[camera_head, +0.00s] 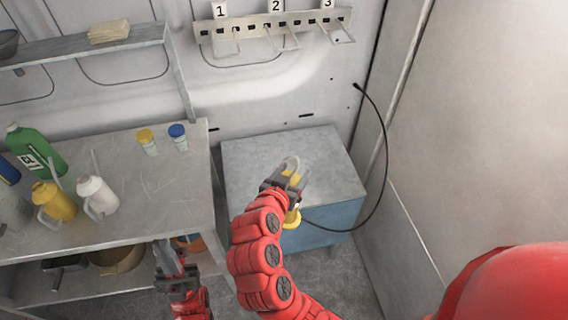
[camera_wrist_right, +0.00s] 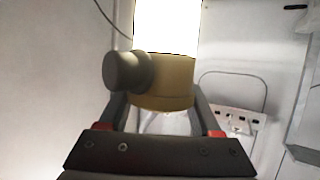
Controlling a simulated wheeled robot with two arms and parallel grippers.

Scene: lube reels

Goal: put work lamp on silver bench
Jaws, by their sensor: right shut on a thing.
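My right gripper (camera_head: 288,178) is shut on the yellow work lamp (camera_head: 292,217), above the front part of a grey-topped blue cabinet. In the right wrist view the lamp's yellow collar (camera_wrist_right: 165,83) sits between the fingers, with a dark knob at its left and a bright white tube above. The fingers and wrist hide part of the lamp in the head view. The silver bench (camera_head: 150,195) is the metal worktop at the left. My left gripper (camera_head: 174,257) looks open and empty, low by the bench's front right corner.
On the bench stand a green bottle (camera_head: 36,150), a yellow jug (camera_head: 52,203), a white jug (camera_head: 97,196) and two small capped jars (camera_head: 147,141). Its right part is clear.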

